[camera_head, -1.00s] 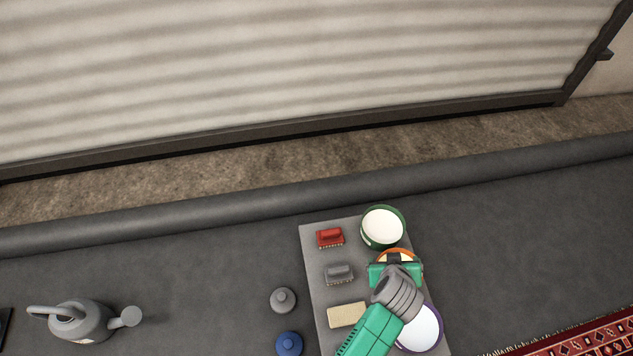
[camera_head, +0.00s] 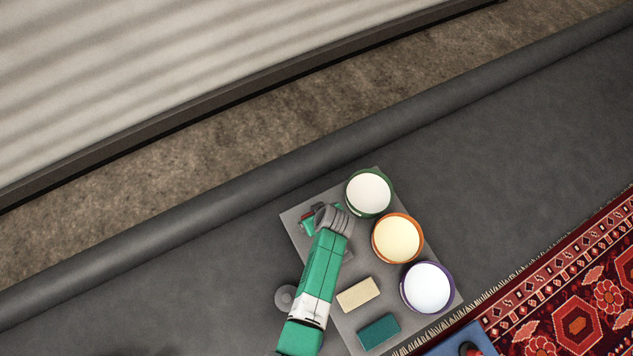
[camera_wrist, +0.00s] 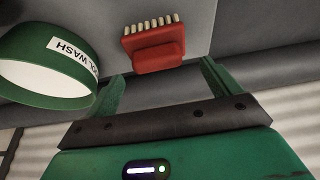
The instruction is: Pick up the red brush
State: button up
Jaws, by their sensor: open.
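The red brush (camera_wrist: 155,50) lies on the grey board (camera_head: 288,218), its pale bristles pointing away from my gripper in the wrist view. In the head view, only a small red part of the brush (camera_head: 306,216) shows beside my gripper (camera_head: 319,214), which covers the rest. In the wrist view, my gripper (camera_wrist: 161,80) is open and empty. Its two green fingers stand apart, and the brush shows between and beyond their tips, not visibly touched.
A green-rimmed tub (camera_head: 369,193) stands close beside my gripper; it is labelled "WASH" in the wrist view (camera_wrist: 50,72). Orange-rimmed (camera_head: 397,238) and purple-rimmed (camera_head: 428,287) tubs, a beige sponge (camera_head: 358,294) and a teal block (camera_head: 379,331) share the board. A patterned rug (camera_head: 570,310) lies right.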

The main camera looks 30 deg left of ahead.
jog(key=x, duration=0.1)
jog(key=b+x, duration=0.2)
jog(key=shift+w+d+f, duration=0.15)
jog(key=shift+f, duration=0.3)
jog(key=shift+w+a+f, duration=0.1)
jog(key=shift+a+f, duration=0.1)
jog(key=shift+a, duration=0.05)
jog(key=shift+r, duration=0.1)
jog(key=shift+c, duration=0.2)
jog(key=c, duration=0.7)
notch_tip(320, 180, up, 10)
jog(key=p, duration=0.6)
